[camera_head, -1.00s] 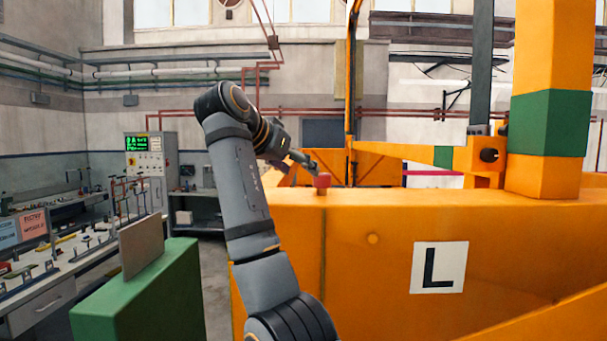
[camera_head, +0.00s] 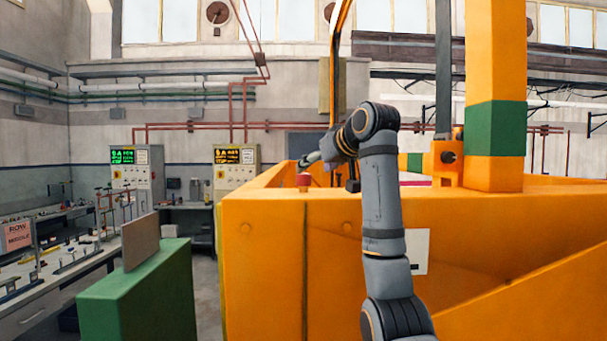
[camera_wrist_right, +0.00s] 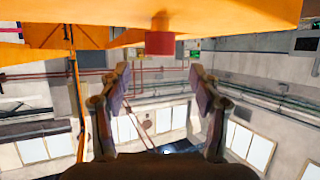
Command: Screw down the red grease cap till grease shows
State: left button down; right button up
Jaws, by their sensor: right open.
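The red grease cap (camera_head: 304,180) stands on the top edge of the orange frame (camera_head: 270,255), near its left corner. It also shows in the right wrist view (camera_wrist_right: 160,43), where the picture looks upside down and the cap hangs from the orange surface on a short orange stem. My right gripper (camera_head: 310,159) is just above the cap in the head view, small and partly hidden by its wrist. In the wrist view the right gripper (camera_wrist_right: 161,78) is open and empty, and the cap lies beyond its fingertips, apart from them. No grease is visible. My left gripper is out of view.
A green block (camera_head: 145,295) with a tan plate (camera_head: 141,242) stands left of the frame. A workbench (camera_head: 40,290) and control cabinets (camera_head: 137,170) are further left and back. An orange post (camera_head: 495,60) with a green band rises at the right.

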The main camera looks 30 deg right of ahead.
aim_at(304, 176)
jog(key=p+x, duration=0.3)
jog(key=x, duration=0.4)
jog(key=shift+w+r, duration=0.1)
jog(key=shift+r, duration=0.05)
jog(key=shift+w, duration=0.25)
jog(key=shift+w+f, duration=0.15)
jog(key=shift+f, duration=0.2)
jog(key=shift+d, duration=0.1)
jog(key=shift+c, duration=0.2)
jog(key=c, duration=1.1)
jog(key=shift+c, duration=0.2)
jog(key=o, duration=1.2)
